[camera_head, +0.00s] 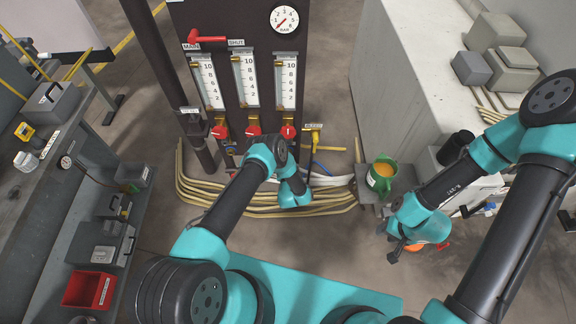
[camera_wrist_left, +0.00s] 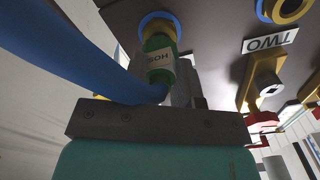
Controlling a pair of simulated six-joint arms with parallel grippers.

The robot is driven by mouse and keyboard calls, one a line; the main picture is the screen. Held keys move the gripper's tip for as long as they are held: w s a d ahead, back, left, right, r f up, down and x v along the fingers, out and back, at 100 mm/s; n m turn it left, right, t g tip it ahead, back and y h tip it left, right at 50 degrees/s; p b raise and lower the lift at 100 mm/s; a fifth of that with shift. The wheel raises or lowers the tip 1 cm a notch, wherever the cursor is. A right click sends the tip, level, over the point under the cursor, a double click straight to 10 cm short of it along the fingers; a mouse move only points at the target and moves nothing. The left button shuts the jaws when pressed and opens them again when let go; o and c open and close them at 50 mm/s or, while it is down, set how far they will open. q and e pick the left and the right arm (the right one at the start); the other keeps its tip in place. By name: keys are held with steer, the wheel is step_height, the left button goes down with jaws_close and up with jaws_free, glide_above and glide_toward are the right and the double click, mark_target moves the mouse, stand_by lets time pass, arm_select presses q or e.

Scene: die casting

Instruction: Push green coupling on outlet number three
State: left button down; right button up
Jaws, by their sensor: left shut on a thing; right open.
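In the left wrist view my left gripper (camera_wrist_left: 172,96) is shut on a green coupling (camera_wrist_left: 158,44) with a white label, and a blue hose (camera_wrist_left: 75,50) runs from it. The coupling's far end is at a brass outlet with a blue ring (camera_wrist_left: 160,17). I cannot tell whether it is seated or only lined up. A "TWO" sign (camera_wrist_left: 270,39) shows right of it, beside another outlet (camera_wrist_left: 285,8). In the head view my left arm hides the left gripper and coupling below the flowmeter panel (camera_head: 224,50). My right gripper (camera_head: 393,250) is open at right, away from the panel.
Red knobs (camera_head: 288,132) sit under the flowmeters. Cream hoses (camera_head: 235,205) lie on the floor below. A workbench with a red bin (camera_head: 88,290) is at left, and a pale machine (camera_head: 405,80) is at right.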

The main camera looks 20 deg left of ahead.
arm_select(q)
steer(key=shift+x, duration=0.8)
steer(key=c, duration=0.8)
jaws_free()
steer(key=v, duration=1.7)
steer(key=shift+s+d, duration=0.15)
